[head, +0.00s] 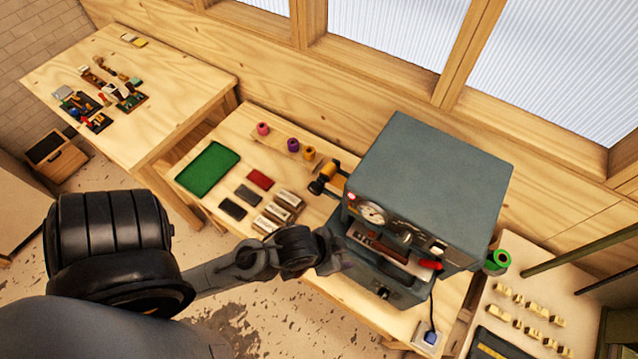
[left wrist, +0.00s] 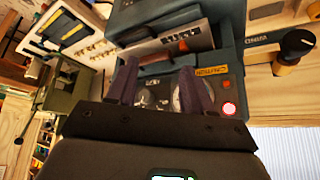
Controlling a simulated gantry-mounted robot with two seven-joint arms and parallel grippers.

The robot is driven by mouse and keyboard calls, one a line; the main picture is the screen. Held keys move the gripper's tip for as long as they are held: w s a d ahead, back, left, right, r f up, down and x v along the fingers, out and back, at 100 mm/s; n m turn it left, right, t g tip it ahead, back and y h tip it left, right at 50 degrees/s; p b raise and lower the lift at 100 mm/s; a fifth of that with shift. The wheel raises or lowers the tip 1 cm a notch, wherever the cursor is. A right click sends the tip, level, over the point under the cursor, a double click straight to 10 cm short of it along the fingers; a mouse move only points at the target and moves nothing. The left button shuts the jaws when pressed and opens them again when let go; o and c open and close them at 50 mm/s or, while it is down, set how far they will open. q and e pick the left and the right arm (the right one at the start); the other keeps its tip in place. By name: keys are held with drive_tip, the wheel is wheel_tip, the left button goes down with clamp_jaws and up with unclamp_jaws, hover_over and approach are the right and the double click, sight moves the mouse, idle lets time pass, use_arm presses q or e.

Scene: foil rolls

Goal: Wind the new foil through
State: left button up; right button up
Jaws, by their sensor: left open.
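The blue-grey foil machine (head: 430,170) stands on the wooden bench, with a gauge and a red-tipped lever (head: 430,265) on its front. A gold roll (head: 328,178) with black ends sits on its left side; it also shows in the left wrist view (left wrist: 284,66). A green roll (head: 497,261) is at its right side. Pink (head: 263,128), purple (head: 292,145) and orange (head: 309,153) rolls stand behind. My left gripper (head: 335,254) is open at the machine's front left. In the left wrist view its fingers (left wrist: 160,84) are apart before the gauge face, apparently empty. My right gripper is not in view.
A green tray (head: 207,170), dark and red blocks and several pale metal blocks (head: 278,212) lie on the bench left of the machine. A side table (head: 540,290) at right holds small brass-coloured pieces. A second table (head: 130,70) with tools stands far left.

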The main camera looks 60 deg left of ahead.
use_arm(q)
drive_tip(key=w+d+r+t+h, duration=0.1)
drive_tip(key=w+t, duration=0.2)
drive_tip(key=w, duration=0.1)
drive_tip(key=m+h+b, duration=1)
drive_tip(key=h+b, duration=0.4)
drive_tip(key=b, duration=2.2)
approach(311, 184)
drive_tip(key=w+d, duration=0.1)
drive_tip(key=shift+g, duration=0.4)
drive_tip(key=x, duration=0.8)
drive_tip(key=shift+w+d+f, duration=0.1)
drive_tip(key=shift+w+d, duration=0.1)
drive_tip(key=shift+w, duration=0.05)
drive_tip(key=shift+w+d, duration=0.3)
drive_tip(key=shift+d, duration=0.3)
